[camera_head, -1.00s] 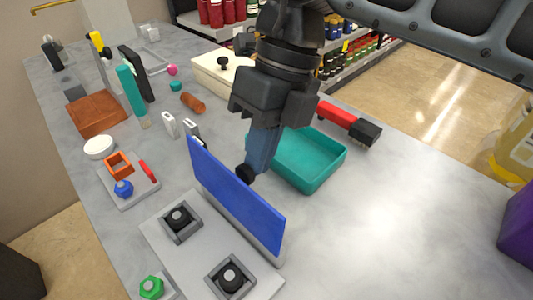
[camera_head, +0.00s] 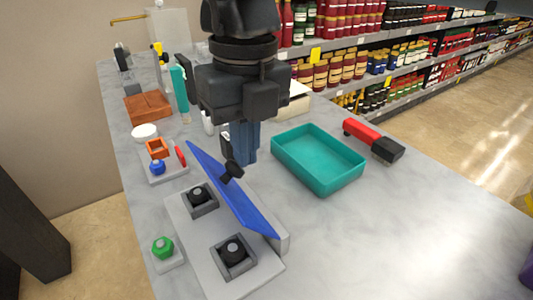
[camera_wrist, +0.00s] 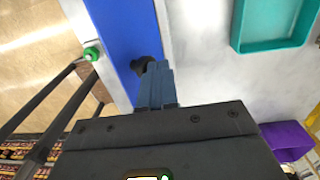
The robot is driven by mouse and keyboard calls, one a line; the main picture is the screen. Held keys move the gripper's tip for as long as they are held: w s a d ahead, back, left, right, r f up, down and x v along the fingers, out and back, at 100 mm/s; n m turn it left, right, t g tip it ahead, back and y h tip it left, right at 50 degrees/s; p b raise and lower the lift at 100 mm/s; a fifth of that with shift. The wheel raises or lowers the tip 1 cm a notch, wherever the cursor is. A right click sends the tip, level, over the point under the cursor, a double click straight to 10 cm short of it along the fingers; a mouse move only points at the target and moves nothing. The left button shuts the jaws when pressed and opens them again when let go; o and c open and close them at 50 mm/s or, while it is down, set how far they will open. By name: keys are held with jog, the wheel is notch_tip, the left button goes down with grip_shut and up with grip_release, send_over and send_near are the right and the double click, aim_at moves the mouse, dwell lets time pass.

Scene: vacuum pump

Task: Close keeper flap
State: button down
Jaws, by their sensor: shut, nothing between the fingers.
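The keeper flap is a blue panel (camera_head: 228,189) hinged along the right edge of a light grey base plate (camera_head: 212,283). It leans left over the plate, partly lowered and not flat. Two black knobs in grey square frames (camera_head: 198,197) (camera_head: 234,251) sit on the plate under its left side. My gripper (camera_head: 240,160) is shut and empty, at the right side of the flap near its upper edge. A black round knob (camera_head: 231,171) shows at the fingertips by the flap. In the wrist view the blue flap (camera_wrist: 125,45) lies just left of the fingertips (camera_wrist: 154,68).
A teal tray (camera_head: 318,158) and a red-and-black brush (camera_head: 373,139) lie to the right. A green nut (camera_head: 163,248) is left of the plate. A small tray of parts (camera_head: 165,165) and a brown block (camera_head: 148,107) stand behind.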

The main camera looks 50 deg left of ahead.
aim_at(216, 177)
jog(key=shift+s+a+f+t+b, duration=0.1)
jog(key=shift+s+f+t+b, duration=0.15)
jog(key=shift+s+t+b, duration=0.45)
jog(key=s+b, duration=0.1)
jog(key=s+f+b, duration=0.1)
jog(key=s, duration=0.1)
jog(key=shift+s+a, duration=0.1)
jog(key=shift+s, duration=0.05)
jog(key=shift+s+f+b, duration=1.75)
jog(key=shift+s+b, duration=0.2)
jog(key=shift+b, duration=0.25)
